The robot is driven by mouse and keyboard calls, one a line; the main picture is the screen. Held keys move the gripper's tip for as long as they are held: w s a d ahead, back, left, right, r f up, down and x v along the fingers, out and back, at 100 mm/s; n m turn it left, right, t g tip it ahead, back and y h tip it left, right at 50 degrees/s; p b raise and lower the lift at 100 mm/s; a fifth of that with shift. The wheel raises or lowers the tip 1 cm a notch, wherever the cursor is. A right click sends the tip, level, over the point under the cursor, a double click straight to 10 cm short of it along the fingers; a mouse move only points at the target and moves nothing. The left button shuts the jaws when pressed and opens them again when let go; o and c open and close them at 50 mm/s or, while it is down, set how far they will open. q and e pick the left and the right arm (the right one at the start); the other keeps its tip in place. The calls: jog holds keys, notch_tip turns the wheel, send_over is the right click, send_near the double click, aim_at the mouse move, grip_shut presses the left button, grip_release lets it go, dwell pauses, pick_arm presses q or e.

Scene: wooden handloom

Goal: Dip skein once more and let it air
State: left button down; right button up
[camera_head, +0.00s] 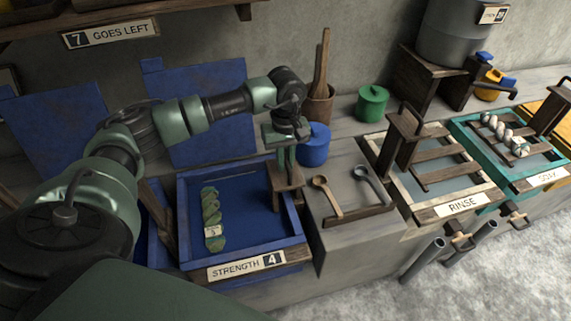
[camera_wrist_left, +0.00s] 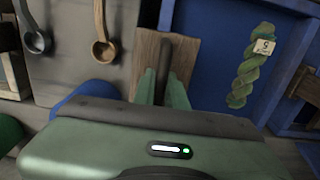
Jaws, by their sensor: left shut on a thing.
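The green twisted skein (camera_head: 212,218) lies in the blue vat (camera_head: 183,228) labelled STRENGTH 4, on the left side of the blue liquid. It carries a small pale tag, and it also shows in the left wrist view (camera_wrist_left: 247,72). My left gripper (camera_head: 285,162) is over the right side of this vat, apart from the skein. It is shut on the dark handle of a wooden board (camera_head: 287,180), which also shows between the fingers in the left wrist view (camera_wrist_left: 150,48). The board's lower edge is at the vat's right part; its exact contact is unclear. My right gripper is out of view.
Right of the vat, a wooden ladle (camera_head: 330,197) and a grey ladle (camera_head: 372,188) lie on a rest. The RINSE tray (camera_head: 455,207) and a teal tray (camera_head: 527,185) with white pieces stand further right. A blue jar (camera_head: 315,146) and green jar (camera_head: 371,105) stand behind.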

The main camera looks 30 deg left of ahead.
pick_arm(q)
notch_tip(320, 180, up, 10)
jog(key=p, duration=0.4)
jog(key=shift+w+a+f+p, duration=0.1)
jog(key=shift+f+p, duration=0.05)
jog(key=shift+p, duration=0.15)
jog(key=shift+c, duration=1)
grip_release()
jog(key=shift+f, duration=0.1)
notch_tip(320, 180, up, 7)
jog(key=p, duration=0.3)
jog(key=shift+p, duration=0.3)
